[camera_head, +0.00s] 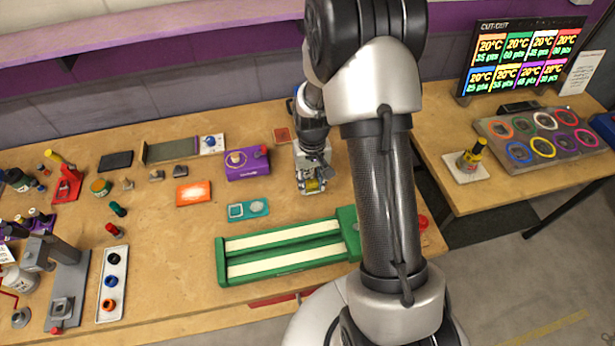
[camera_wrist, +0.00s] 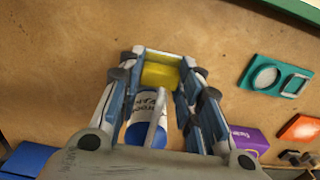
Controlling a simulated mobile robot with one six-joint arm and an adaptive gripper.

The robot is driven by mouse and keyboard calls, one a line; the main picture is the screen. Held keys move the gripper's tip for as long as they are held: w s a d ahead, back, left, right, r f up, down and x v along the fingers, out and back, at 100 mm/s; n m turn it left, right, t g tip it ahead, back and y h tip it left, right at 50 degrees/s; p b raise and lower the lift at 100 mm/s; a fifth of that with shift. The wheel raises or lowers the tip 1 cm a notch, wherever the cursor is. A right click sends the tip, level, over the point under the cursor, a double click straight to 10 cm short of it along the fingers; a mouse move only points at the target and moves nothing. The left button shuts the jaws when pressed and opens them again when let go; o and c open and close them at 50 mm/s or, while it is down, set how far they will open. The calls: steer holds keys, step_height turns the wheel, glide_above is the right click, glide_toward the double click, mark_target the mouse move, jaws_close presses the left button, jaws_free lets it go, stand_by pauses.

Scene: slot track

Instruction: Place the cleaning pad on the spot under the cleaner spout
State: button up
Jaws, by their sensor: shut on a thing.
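My gripper (camera_head: 312,185) hangs low over the middle of the wooden table, pointing down. In the wrist view its fingers (camera_wrist: 160,72) are shut on a yellow block, which I take to be the cleaning pad (camera_wrist: 160,76). The pad also shows as a small yellow patch at the fingertips in the head view (camera_head: 313,185). A white and blue bottle (camera_wrist: 140,132), seemingly the cleaner, stands behind the pad between the fingers in the wrist view. A pale grey bar, perhaps its spout (camera_wrist: 154,118), points toward the pad. The spot is not clearly visible.
A teal tray (camera_head: 237,211) with a round and a square recess lies left of my gripper. A purple box (camera_head: 246,170) and an orange block (camera_head: 193,193) stand further left. The green slot track (camera_head: 221,262) lies in front. Bare tabletop surrounds the fingertips.

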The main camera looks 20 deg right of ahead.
mark_target(312, 183)
steer(key=f+b, duration=0.1)
steer(key=f, duration=0.1)
steer(key=shift+s+f+b, duration=0.4)
steer(key=shift+w+f, duration=0.15)
steer(key=shift+f, duration=0.1)
steer(key=shift+r, duration=0.2)
steer(key=shift+f, duration=0.25)
steer(key=o, duration=1)
steer(key=shift+c, duration=0.2)
steer(key=shift+r, duration=0.1)
